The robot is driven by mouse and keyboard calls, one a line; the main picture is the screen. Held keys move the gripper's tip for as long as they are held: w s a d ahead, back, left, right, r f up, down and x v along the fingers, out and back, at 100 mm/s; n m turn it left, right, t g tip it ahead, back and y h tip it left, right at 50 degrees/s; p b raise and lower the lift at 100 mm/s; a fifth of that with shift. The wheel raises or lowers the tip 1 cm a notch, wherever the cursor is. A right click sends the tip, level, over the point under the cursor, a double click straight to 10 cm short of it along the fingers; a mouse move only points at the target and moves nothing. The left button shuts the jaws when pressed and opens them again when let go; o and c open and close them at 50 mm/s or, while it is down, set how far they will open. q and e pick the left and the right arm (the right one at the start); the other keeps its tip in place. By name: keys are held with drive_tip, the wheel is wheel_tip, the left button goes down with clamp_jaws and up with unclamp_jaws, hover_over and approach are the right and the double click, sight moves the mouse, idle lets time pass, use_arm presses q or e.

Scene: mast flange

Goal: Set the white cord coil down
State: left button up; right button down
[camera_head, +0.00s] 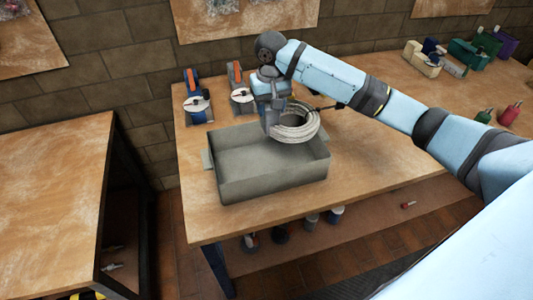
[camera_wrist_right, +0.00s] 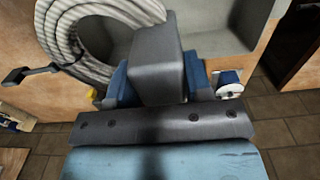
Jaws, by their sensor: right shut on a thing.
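The white cord coil (camera_head: 297,122) hangs from my right gripper (camera_head: 273,127), above the back right part of the grey open bin (camera_head: 270,190). My right gripper is shut on the coil's left side. A dark end piece sticks out at the coil's right. In the right wrist view the coil (camera_wrist_right: 62,30) fills the upper left, and the gripper (camera_wrist_right: 157,60) covers part of it. The bin (camera_wrist_right: 225,30) shows behind the gripper there. Whether the coil touches the bin's rim cannot be told. My left gripper is out of view.
The bin stands on a wooden table (camera_head: 365,160). Two spool holders with red-and-blue tools (camera_head: 195,100) (camera_head: 240,93) stand behind it. Bottles (camera_head: 510,113) and several coloured items (camera_head: 470,55) lie far right. Table room right of the bin is clear. Another table (camera_head: 50,190) stands at left.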

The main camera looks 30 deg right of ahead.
wheel_tip(320, 180, down, 16)
drive_tip(key=shift+f, duration=0.1)
idle(0.5)
drive_tip(key=c, duration=0.5)
unclamp_jaws()
drive_tip(key=shift+b, duration=0.3)
wheel_tip(320, 180, up, 12)
drive_tip(key=shift+r+p, duration=0.15)
drive_tip(key=shift+p, duration=0.15)
